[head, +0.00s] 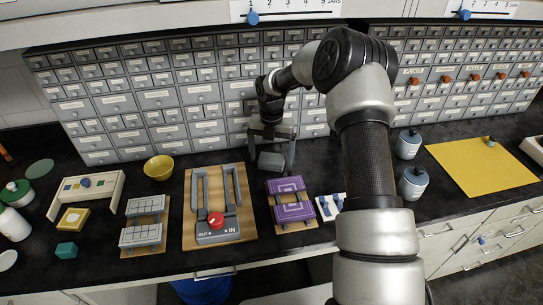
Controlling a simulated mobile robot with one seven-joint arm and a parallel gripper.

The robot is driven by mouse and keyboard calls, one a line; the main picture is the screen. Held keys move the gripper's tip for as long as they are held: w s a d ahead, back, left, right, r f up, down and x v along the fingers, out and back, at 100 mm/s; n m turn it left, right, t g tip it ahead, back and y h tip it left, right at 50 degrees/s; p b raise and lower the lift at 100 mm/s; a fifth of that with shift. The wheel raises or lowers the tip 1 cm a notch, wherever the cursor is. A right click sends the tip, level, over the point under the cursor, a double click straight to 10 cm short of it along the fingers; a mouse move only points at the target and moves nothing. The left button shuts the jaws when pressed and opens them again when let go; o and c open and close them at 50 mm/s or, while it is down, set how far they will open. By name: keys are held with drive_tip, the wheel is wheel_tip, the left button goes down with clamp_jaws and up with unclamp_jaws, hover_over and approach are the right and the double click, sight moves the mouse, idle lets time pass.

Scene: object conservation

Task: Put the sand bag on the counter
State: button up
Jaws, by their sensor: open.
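My gripper (271,148) points down over the back of the counter (320,155), near the drawer cabinet. Its jaws are open, one finger to each side. A small dark grey, block-like thing (270,161) shows just below and between the fingers. It may be the sand bag, but it is too small to tell for sure. I cannot tell whether it rests on the counter or touches the fingers. No other thing in view is clearly a sand bag.
A wooden board with a grey frame and red knob (216,219) lies in front of the gripper. A purple rack (290,200) stands right of it, a yellow bowl (159,167) left. Grey jars (413,183) and a yellow mat (475,165) lie right of my arm.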

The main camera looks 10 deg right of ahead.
sight(271, 159)
wheel_tip(271, 159, up, 8)
drive_tip(key=shift+f, duration=0.1)
idle(0.4)
